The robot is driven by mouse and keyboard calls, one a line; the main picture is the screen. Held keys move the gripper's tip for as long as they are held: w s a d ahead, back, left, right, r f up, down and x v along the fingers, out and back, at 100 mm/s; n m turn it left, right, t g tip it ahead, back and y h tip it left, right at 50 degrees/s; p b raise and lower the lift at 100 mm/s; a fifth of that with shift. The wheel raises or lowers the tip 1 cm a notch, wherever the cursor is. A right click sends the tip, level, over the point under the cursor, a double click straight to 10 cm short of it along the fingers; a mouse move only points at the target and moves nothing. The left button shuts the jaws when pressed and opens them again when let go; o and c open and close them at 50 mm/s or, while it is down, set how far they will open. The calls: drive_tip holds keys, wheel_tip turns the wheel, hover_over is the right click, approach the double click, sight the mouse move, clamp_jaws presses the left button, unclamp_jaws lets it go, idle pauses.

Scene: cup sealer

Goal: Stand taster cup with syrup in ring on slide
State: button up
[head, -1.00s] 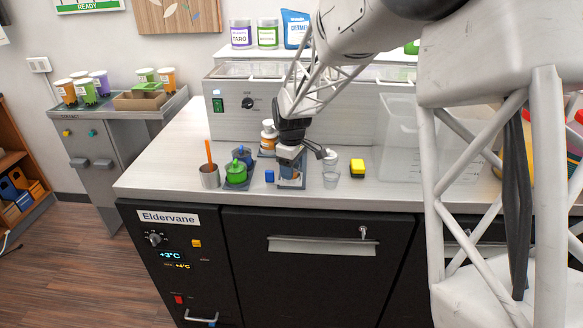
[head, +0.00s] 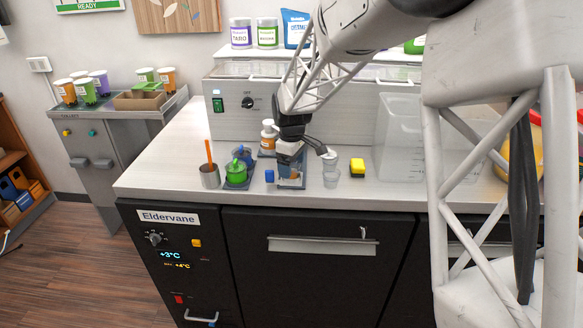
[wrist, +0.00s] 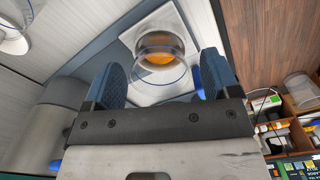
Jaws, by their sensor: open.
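The taster cup (wrist: 160,72) is clear, with amber syrup in its bottom. In the wrist view it stands upright over a round grey ring (wrist: 136,47) on the pale square slide plate (wrist: 185,35); it looks seated in the ring, though the contact is hard to see. My gripper (wrist: 160,78) is open, its two blue fingers on either side of the cup with visible gaps. In the head view my gripper (head: 290,152) is just above the small blue-sided sealer (head: 291,183), where a little amber shows below the fingers.
An amber pump bottle (head: 268,137) is behind.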

wheel_tip(320, 180, up, 11)
idle(0.5)
idle(0.3)
idle(0.5)
drive_tip(key=s+d+r+m+t, duration=0.1)
drive_tip(key=s+d+r+m, duration=0.2)
drive_tip(key=s+d, duration=0.6)
drive_tip(key=s+d+r+m, duration=0.35)
drive_tip(key=s+d, duration=0.25)
drive_tip(key=s, duration=0.5)
drive_tip(key=s+d+f+m, duration=0.2)
drive_tip(key=s+d, duration=0.1)
drive_tip(key=s, duration=0.4)
drive_tip(key=s+d+f+m+t, duration=0.1)
drive_tip(key=s+d+m, duration=0.2)
drive_tip(key=s, duration=0.4)
drive_tip(key=s+d+f+m, duration=0.2)
drive_tip(key=s+d, duration=0.1)
drive_tip(key=s, duration=0.5)
drive_tip(key=shift+f+t, duration=0.3)
drive_tip(key=shift+f, duration=0.05)
